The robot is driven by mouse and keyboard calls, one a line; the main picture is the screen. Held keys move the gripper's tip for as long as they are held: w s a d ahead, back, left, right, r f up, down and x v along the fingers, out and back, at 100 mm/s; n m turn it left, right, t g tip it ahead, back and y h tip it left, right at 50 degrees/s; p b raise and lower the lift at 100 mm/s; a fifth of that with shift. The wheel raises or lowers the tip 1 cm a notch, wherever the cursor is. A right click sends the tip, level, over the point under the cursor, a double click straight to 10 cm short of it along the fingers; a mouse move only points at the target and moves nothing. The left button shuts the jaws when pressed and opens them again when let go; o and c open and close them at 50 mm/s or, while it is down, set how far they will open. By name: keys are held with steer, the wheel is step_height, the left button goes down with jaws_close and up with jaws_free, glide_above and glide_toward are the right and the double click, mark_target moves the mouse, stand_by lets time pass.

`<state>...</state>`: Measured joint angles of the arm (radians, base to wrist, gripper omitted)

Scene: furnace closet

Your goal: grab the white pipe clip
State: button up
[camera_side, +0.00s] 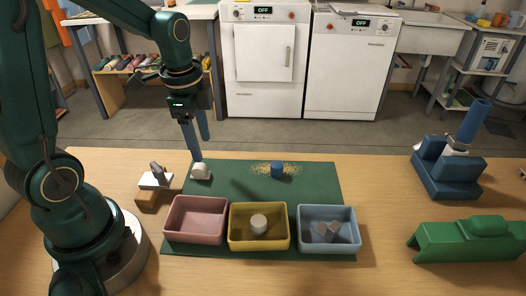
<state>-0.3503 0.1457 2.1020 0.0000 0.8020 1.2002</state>
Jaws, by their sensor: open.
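A small white piece (201,171), which looks like the pipe clip, sits at the left back corner of the green mat (317,180). My gripper (200,147) points down with its blue fingers just above and behind this white piece. The fingers are apart and hold nothing that I can see. Whether a fingertip touches the white piece is not clear from this angle. Another white-topped piece with a grey part (156,178) rests on a wooden block to the left.
Pink (195,237), yellow (258,246) and blue (327,248) bins stand along the mat's front. The yellow holds a grey cylinder, the blue a grey heart-like piece. Blue (448,170) and green (470,241) fixtures stand right.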

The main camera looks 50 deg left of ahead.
mark_target(198, 165)
steer(key=f, duration=0.2)
steer(key=s+a+g, duration=0.1)
steer(key=shift+a+f+n, duration=0.1)
steer(key=shift+f+n, duration=0.3)
steer(key=shift+f, duration=2.3)
jaws_close()
